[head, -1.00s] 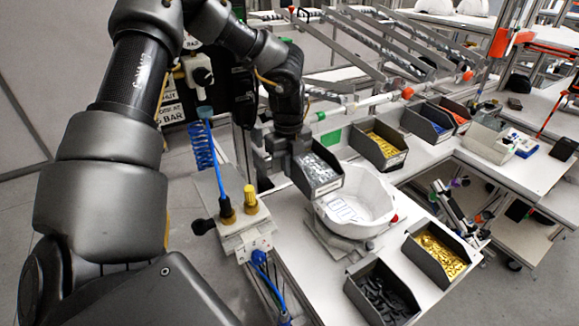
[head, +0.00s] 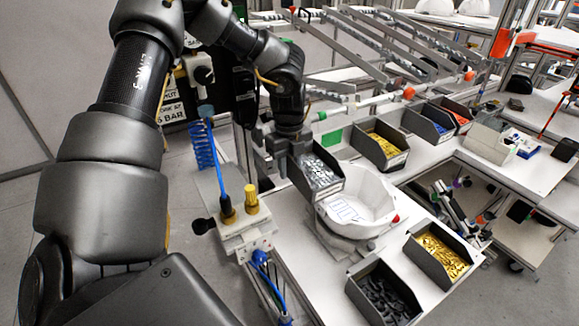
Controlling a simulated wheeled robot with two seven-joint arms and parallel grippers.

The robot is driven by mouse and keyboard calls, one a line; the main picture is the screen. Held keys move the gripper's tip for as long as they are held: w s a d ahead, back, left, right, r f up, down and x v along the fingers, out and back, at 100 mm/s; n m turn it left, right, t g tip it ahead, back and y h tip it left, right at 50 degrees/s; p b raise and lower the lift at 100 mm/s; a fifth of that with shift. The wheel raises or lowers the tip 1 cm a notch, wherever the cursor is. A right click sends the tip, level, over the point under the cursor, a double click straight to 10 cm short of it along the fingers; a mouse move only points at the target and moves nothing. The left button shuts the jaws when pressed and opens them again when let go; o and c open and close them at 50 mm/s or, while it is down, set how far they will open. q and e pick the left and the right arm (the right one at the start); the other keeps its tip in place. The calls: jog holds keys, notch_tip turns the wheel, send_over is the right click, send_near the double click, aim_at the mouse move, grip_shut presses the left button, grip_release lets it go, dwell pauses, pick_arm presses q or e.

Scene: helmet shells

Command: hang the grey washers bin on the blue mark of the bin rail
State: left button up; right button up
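The grey washers bin (head: 327,190) is a dark open bin filled with grey washers. The bin rail (head: 362,118) runs behind, with a green mark (head: 331,138) left of a hanging bin of yellow parts (head: 391,163). I cannot make out the blue mark. My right gripper is not in view.
Several bins hang along the rail, including one with blue parts (head: 421,131). A bin of gold parts (head: 420,259) and a bin of black parts (head: 362,298) stand at the table's front. A fixture with a blue coiled hose (head: 204,149) is left of the held bin.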

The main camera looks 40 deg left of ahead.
pick_arm(q)
jog(key=shift+w+r, duration=0.1)
jog(key=shift+r, duration=0.2)
notch_tip(320, 180, up, 9)
jog(key=b, duration=0.3)
jog(key=shift+a, duration=0.15)
jog(key=shift+a+r, duration=0.15)
jog(key=shift+r, duration=0.4)
